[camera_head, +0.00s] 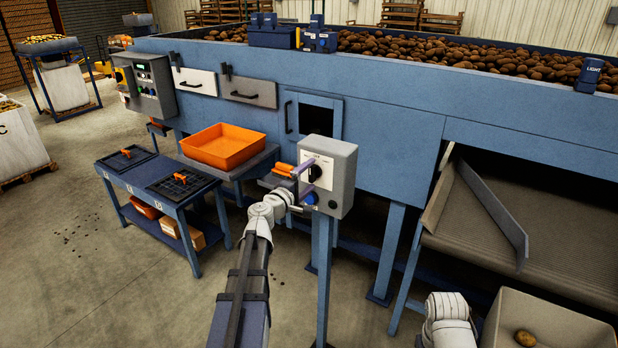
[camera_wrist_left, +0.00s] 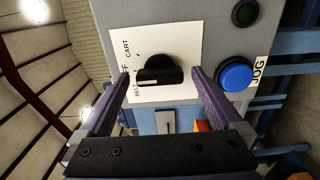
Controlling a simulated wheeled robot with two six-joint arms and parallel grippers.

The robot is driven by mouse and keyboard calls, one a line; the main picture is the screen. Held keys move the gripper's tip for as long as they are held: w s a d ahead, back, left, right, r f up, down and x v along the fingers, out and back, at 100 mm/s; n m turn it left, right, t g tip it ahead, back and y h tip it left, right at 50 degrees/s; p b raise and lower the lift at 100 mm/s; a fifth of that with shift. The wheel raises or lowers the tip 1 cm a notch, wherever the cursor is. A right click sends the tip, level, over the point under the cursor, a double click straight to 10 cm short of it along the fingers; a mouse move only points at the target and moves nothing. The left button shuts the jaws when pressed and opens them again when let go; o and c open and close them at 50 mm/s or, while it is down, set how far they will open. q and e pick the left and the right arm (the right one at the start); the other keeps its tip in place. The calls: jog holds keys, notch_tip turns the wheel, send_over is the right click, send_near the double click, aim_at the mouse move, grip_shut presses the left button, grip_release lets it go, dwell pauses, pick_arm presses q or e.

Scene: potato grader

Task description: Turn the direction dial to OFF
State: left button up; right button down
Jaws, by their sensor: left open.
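The direction dial is a black knob (camera_wrist_left: 158,70) on a white label plate (camera_wrist_left: 187,42) of a grey control box (camera_head: 343,165). The label shows CART, part of OFF and BELT, rotated in the left wrist view. I cannot tell surely which word the dial points to. In the head view the dial (camera_head: 315,172) is partly behind my fingers. My left gripper (camera_head: 304,180) is open in front of the box. In the left wrist view its purple fingers (camera_wrist_left: 161,76) stand on either side of the knob, with gaps visible. My right gripper is out of view.
An orange tray (camera_head: 224,147) and a blue table (camera_head: 150,190) stand left of the box. A crate (camera_head: 560,325) with a potato is at lower right.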

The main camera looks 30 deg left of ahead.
pick_arm(q)
jog(key=s, duration=0.7)
jog(key=shift+s+a, duration=0.2)
jog(key=shift+a, duration=0.1)
jog(key=shift+d, duration=0.1)
jog(key=s+d+f+m+g+h, duration=0.2)
jog(key=d+f+m+g, duration=0.25)
jog(key=d, duration=0.55)
jog(key=s+d+f+m+g+h, duration=0.25)
jog(key=d+f+m, duration=0.25)
jog(key=d, duration=0.5)
jog(key=s+d+f+m+g+h, duration=0.15)
jog(key=d+f+m+g, duration=0.3)
jog(key=d, duration=0.55)
jog(key=s+d+f+m+g+y, duration=0.1)
jog(key=s+f+m+g+y, duration=0.2)
jog(key=s, duration=0.5)
jog(key=s+d+f+m+g+y, duration=0.2)
jog(key=s+f+m+g+y, duration=0.1)
jog(key=s, duration=0.5)
jog(key=shift+d+f+m+g+y, duration=0.25)
jog(key=shift+f+m+g+y, duration=0.2)
jog(key=shift+f+y, duration=0.8)
jog(key=shift+r+y, duration=0.25)
jog(key=shift+r, duration=0.05)
